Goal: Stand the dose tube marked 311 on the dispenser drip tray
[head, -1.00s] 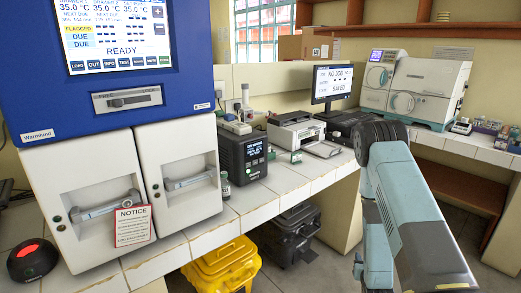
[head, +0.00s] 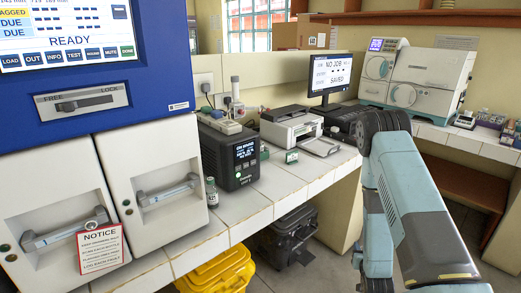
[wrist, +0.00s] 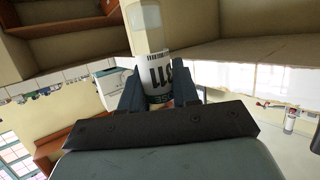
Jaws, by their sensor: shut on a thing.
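In the wrist view, my gripper (wrist: 158,94) is shut on the dose tube (wrist: 156,70), one dark finger on each side. The tube has a pale, clear-looking body and a white label. Black figures on the label appear upside down and read as 311. The tube's far end runs out of the top of the picture. In the head view my arm is at the right, and the gripper and tube do not show. I cannot make out the dispenser drip tray for certain in either view.
A blue and white cabinet (head: 60,190) fills the left. On the tiled bench stand a small vial (head: 211,192), a dark box with a screen (head: 230,155), a printer (head: 291,127) and a monitor (head: 332,76). A white machine (head: 425,80) stands back right. A yellow bin (head: 215,272) is below.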

